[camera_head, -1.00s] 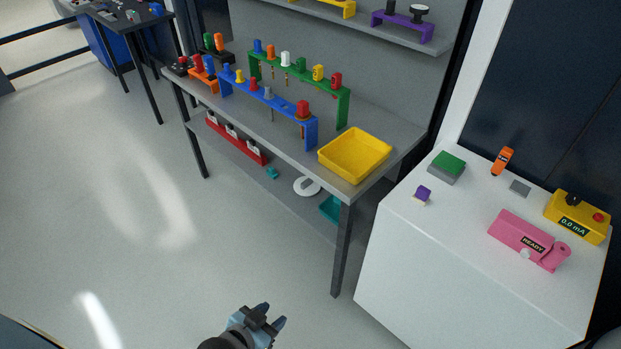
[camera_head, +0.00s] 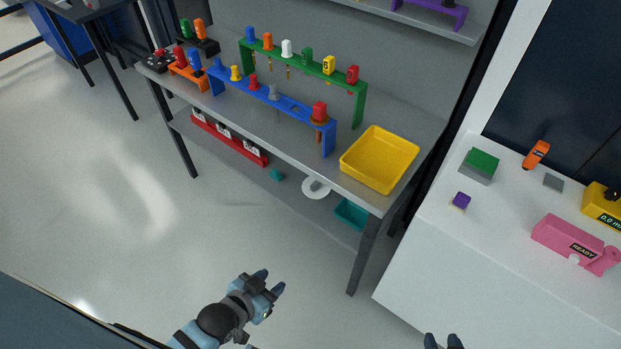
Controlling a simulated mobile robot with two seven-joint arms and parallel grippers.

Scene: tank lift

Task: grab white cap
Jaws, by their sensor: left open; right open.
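A small white cap (camera_head: 287,48) stands upright in the green rack (camera_head: 361,106) at the back of the grey workbench, between an orange piece and a green piece. A flat white round thing (camera_head: 316,187) lies on the bench's lower shelf. My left gripper (camera_head: 270,281) is open and empty above the floor in front of the bench, well apart from the rack. My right gripper (camera_head: 442,341) shows only its fingertips at the bottom edge, open, in front of the white cabinet.
A blue rack (camera_head: 328,140) with several coloured pieces stands in front of the green rack. A yellow tray (camera_head: 381,159) sits at the bench's right end. The white cabinet (camera_head: 480,240) at right carries a pink box (camera_head: 568,243). The floor before the bench is clear.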

